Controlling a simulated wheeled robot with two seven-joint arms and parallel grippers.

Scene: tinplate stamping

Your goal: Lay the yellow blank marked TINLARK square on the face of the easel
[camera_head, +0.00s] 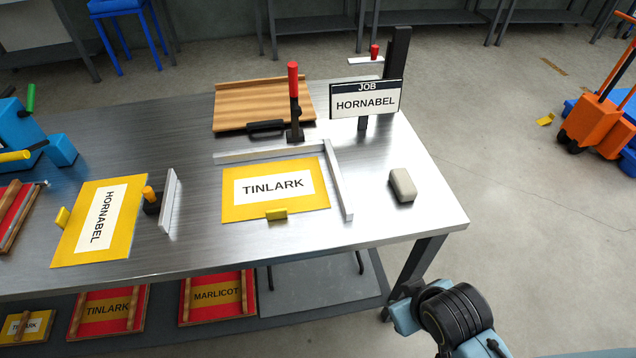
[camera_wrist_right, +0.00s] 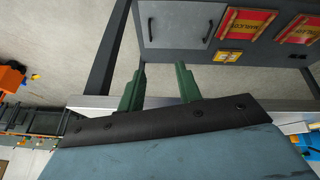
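The yellow blank marked TINLARK (camera_head: 235,205) lies flat on the steel table, its white label facing up. A light metal L-shaped fence (camera_head: 338,190) runs along its far and right sides, and a small yellow block (camera_head: 276,214) sits at its near edge. A brown wooden-edged board (camera_head: 263,98) stands behind the fence; I cannot tell for sure whether it is the easel. My right gripper (camera_wrist_right: 158,88) is open and empty in the right wrist view, its green fingers apart beside the table edge. My left gripper is not in view.
A yellow HORNABEL blank (camera_head: 72,235) lies at left beside an upright metal plate. A red-handled clamp (camera_head: 294,100), a JOB HORNABEL sign (camera_head: 365,102) and a beige block (camera_head: 402,186) stand on the table (camera_head: 400,225). Red-framed panels (camera_head: 212,298) lie below. The near right table corner is clear.

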